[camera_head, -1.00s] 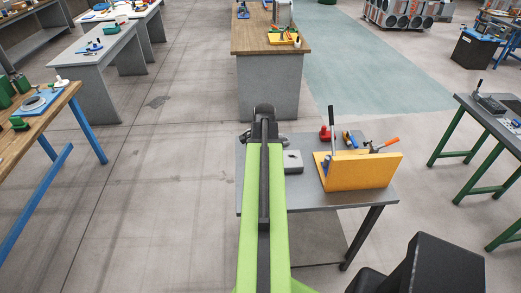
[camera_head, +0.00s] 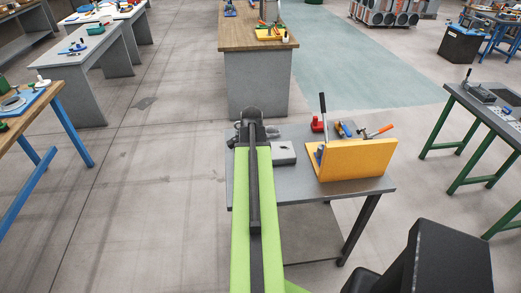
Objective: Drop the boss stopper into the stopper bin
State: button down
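My green arm reaches forward to a small grey table (camera_head: 350,194). My gripper (camera_head: 250,116) is at the arm's far end, over the table's back left part. The arm and wrist mostly cover it, so its fingers and anything in them cannot be made out. No boss stopper can be clearly picked out.
A yellow-orange angled fixture (camera_head: 356,161) with an upright dark lever stands on the table's right side. Behind it are a red item (camera_head: 318,123) and an orange-handled tool (camera_head: 379,131). A wood-topped bench (camera_head: 258,36) stands beyond. Open floor lies left of the table.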

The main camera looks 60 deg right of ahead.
jog(key=shift+f, duration=0.15)
jog(key=c, duration=1.1)
grip_release()
jog(key=shift+o, duration=0.2)
notch_tip(320, 180, up, 17)
jog(key=p, duration=1.7)
jog(key=shift+s, duration=0.4)
jog(key=shift+a, duration=0.1)
